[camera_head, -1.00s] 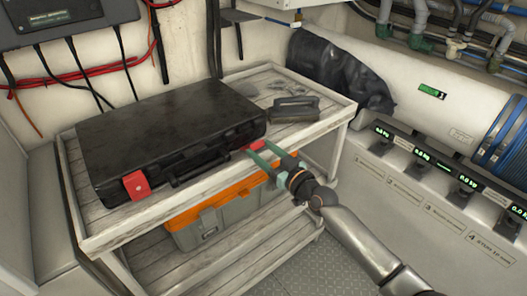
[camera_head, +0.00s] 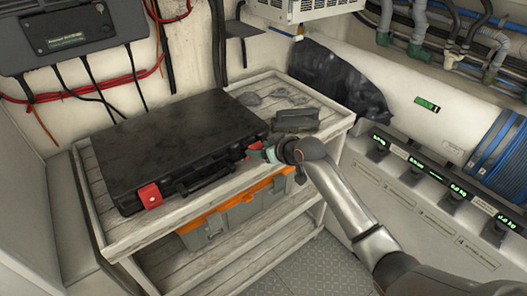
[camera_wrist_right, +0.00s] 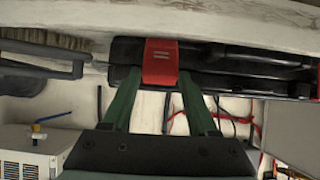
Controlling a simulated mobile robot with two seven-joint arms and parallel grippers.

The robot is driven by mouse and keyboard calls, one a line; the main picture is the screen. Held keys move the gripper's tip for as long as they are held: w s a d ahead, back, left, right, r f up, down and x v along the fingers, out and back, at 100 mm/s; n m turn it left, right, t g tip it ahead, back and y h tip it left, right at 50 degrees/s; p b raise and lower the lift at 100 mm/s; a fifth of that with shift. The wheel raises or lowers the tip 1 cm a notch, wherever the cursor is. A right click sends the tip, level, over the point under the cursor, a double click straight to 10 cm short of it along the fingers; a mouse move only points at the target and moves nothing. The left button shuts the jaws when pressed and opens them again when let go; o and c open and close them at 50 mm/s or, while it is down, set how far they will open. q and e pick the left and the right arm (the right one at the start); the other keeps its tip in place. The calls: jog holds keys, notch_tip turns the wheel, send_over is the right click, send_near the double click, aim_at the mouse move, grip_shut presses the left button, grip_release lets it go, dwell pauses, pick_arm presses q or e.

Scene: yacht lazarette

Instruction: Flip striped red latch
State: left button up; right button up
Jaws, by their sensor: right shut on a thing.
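A black case (camera_head: 180,140) lies closed on the top shelf of a cart. Its front has two red latches. The left red latch (camera_head: 150,195) is bare. The right red latch (camera_head: 252,149) is partly hidden by my right gripper (camera_head: 261,152). In the right wrist view this latch (camera_wrist_right: 161,62) shows short pale stripes and sits between the green fingertips of my right gripper (camera_wrist_right: 160,78). The fingers are shut on it from both sides. My left gripper is not in view.
A small dark grey object (camera_head: 296,119) lies on the shelf right of the case. A grey toolbox with an orange rim (camera_head: 240,205) stands on the lower shelf. A large white cylinder (camera_head: 405,95) and a wall panel stand right of the cart.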

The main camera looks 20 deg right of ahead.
aim_at(250, 142)
jog(key=w+g, duration=0.1)
jog(key=r+g, duration=0.1)
jog(key=shift+w+a+r+g+h, duration=0.2)
jog(key=shift+w+a+g+h, duration=0.1)
jog(key=shift+w+h, duration=0.1)
jog(key=shift+w+a+r+g+h, duration=0.15)
jog(key=shift+w+g+h, duration=0.15)
jog(key=shift+g, duration=0.3)
jog(key=shift+w+a+r+g+h, duration=0.1)
jog(key=shift+w+g+h, duration=0.1)
jog(key=shift+w+g, duration=0.3)
jog(key=shift+s, duration=0.1)
jog(key=o, duration=1.4)
jog(key=b+v, duration=0.1)
jog(key=v, duration=1.1)
jog(key=shift+r, duration=0.3)
